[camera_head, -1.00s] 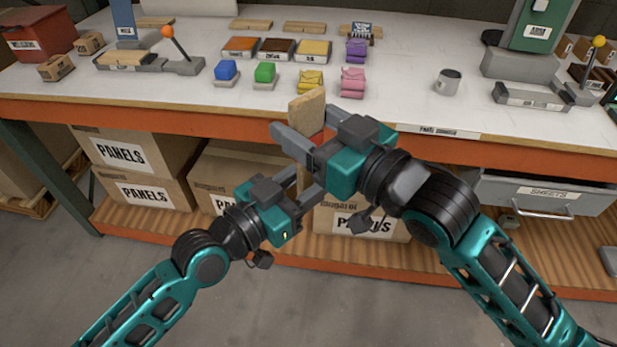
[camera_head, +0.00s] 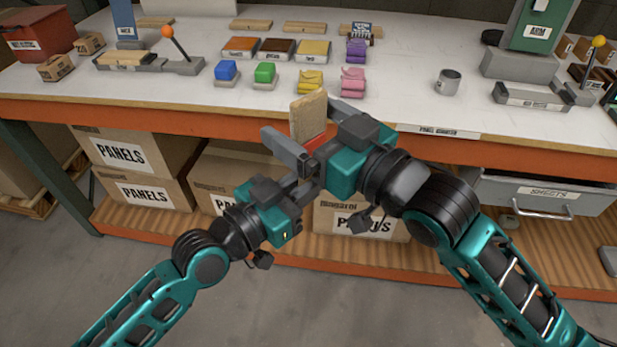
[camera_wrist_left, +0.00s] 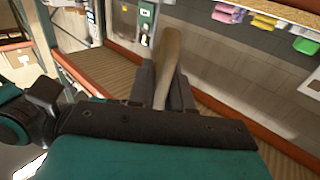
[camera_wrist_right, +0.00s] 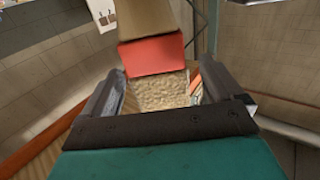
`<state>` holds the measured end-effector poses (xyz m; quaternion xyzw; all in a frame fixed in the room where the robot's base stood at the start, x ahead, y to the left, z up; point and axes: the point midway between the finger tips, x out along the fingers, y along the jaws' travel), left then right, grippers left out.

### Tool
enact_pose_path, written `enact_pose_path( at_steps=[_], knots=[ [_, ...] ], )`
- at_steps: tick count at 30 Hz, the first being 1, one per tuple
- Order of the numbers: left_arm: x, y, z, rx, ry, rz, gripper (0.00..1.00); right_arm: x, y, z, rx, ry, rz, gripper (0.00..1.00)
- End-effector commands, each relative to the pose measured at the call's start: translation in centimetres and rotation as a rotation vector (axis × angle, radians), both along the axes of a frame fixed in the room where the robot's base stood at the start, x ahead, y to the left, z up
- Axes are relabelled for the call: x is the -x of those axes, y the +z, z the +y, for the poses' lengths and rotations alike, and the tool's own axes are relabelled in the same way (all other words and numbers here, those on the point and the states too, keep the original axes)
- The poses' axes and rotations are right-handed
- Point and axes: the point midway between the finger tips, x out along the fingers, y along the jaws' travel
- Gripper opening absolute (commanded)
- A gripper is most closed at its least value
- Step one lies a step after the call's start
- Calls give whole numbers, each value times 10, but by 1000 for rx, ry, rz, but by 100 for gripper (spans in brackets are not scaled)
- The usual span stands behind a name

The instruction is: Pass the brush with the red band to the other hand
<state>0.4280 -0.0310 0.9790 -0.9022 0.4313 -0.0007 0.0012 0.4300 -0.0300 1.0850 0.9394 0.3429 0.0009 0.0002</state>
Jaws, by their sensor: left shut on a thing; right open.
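The brush with the red band (camera_head: 309,117) is upright in front of the workbench, its broad tan part on top and the red band below. My left gripper (camera_head: 312,168) is shut on its lower part, which is mostly hidden in the head view. The left wrist view shows the brush's narrow edge (camera_wrist_left: 168,60) rising between the fingers. My right gripper (camera_head: 302,120) is open, with one finger on each side of the brush. In the right wrist view the red band (camera_wrist_right: 152,56) stands between and beyond the spread fingers; I cannot tell whether they touch it.
The white workbench (camera_head: 420,110) lies just behind, with an orange front edge. A metal mug (camera_head: 447,82), a pink item (camera_head: 353,83) and a yellow item (camera_head: 311,82) stand near that edge. Boxes marked panels (camera_head: 120,152) sit on the shelf below.

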Motion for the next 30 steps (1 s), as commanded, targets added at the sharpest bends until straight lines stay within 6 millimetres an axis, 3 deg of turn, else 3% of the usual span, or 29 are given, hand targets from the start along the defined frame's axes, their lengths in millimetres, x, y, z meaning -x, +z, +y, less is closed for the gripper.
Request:
enact_pose_path(
  at_steps=[5,15,23,26,30],
  knots=[
    [0,0,0,0,1,-1,0,4,-1,-3,1,0,2,93],
    [-1,0,0,0,1,-1,0,42,-1,-35,3,0,2,93],
    [0,0,0,0,1,-1,0,56,-3,-48,0,-6,5,93],
    [0,0,0,0,1,-1,0,50,-16,-55,5,-38,25,93],
    [0,0,0,0,1,-1,0,36,-64,-72,29,-138,97,93]
  ],
)
